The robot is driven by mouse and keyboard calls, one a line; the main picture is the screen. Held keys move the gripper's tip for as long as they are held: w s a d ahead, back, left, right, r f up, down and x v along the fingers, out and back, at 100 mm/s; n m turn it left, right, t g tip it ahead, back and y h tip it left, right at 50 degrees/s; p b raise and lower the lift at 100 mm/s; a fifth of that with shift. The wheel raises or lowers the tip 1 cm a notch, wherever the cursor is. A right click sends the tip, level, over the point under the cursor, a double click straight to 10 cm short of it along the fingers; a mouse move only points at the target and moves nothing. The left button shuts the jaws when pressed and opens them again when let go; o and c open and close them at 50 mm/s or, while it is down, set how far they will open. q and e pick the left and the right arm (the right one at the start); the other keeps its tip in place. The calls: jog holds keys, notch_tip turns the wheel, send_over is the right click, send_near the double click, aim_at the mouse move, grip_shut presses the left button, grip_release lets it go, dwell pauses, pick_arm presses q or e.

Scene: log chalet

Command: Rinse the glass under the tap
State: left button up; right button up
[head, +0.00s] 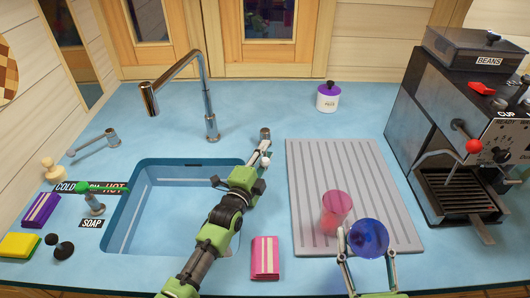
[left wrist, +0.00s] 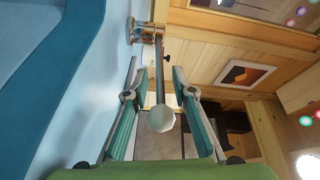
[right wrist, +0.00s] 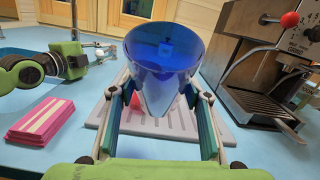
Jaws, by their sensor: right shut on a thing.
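A blue glass (head: 368,238) is held upright by my right gripper (head: 368,262), at the front of the draining board. In the right wrist view the glass (right wrist: 163,62) stands between the two fingers. The chrome tap (head: 207,95) has its spout above the sink (head: 172,215). A lever with a white knob (left wrist: 162,119) lies between the open fingers of my left gripper (left wrist: 158,110), with gaps on both sides. In the head view my left gripper (head: 259,165) is at the sink's right rear corner, by the lever's chrome base (head: 265,133).
A pink glass (head: 335,208) stands on the grey draining board (head: 310,165) just left of the blue glass. A coffee machine (head: 455,135) stands at right.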

aim_at(367, 224)
pick_arm(q)
jog(key=shift+w, duration=0.15)
jog(key=shift+c, duration=0.3)
jog(key=c, duration=0.6)
jog(key=shift+f, duration=0.15)
grip_shut()
pick_arm(e)
jog(key=shift+w, duration=0.15)
